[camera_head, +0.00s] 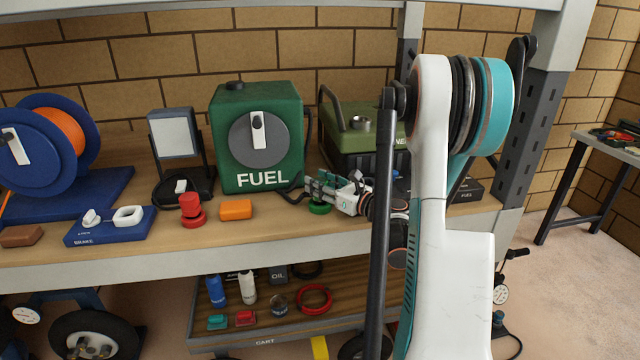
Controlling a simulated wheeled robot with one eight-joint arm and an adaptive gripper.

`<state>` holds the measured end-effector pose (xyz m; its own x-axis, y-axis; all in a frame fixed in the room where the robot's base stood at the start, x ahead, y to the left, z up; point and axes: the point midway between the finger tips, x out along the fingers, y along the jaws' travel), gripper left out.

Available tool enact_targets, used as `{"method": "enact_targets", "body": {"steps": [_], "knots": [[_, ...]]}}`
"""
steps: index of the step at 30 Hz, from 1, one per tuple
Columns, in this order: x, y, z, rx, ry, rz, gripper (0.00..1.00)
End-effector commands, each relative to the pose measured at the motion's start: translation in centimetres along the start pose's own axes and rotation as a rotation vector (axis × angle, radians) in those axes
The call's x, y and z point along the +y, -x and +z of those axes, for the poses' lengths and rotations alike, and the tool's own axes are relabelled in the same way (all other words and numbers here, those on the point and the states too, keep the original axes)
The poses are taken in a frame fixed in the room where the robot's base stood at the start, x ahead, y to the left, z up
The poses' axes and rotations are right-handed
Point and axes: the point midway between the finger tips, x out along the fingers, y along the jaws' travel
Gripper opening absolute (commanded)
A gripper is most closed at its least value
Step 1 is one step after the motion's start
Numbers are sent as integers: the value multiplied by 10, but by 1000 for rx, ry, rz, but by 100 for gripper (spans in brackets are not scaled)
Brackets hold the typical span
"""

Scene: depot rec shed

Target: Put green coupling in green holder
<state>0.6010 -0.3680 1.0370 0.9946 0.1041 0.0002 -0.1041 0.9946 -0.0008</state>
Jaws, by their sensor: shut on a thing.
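My gripper (314,189) is over the bench, in front of the green FUEL can's right side. It is shut on the green coupling, which is small here and largely hidden by the fingers. A low, bright green round piece (319,209), which looks like the green holder, sits on the bench just below the fingers. I cannot tell whether the coupling touches it.
The green FUEL can (228,160) stands behind. An orange block (236,210), a red stacked piece (191,212) and a blue BRAKE tray (108,232) lie to the left. A lower cart shelf (340,276) holds bottles and rings.

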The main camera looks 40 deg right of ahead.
Motion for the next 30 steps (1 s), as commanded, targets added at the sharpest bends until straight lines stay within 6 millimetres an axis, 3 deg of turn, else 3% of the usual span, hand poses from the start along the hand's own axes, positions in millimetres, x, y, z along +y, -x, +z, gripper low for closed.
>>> {"method": "enact_targets", "body": {"steps": [12, 13, 15, 26, 30], "knots": [[0, 0, -4, -1, -1, 0, 0], [0, 0, -4, -1, -1, 0, 44], [0, 0, -4, -1, -1, 0, 60], [0, 1, -4, 0, 0, 0, 60], [-1, 12, -4, 0, 0, -3, 60]]}}
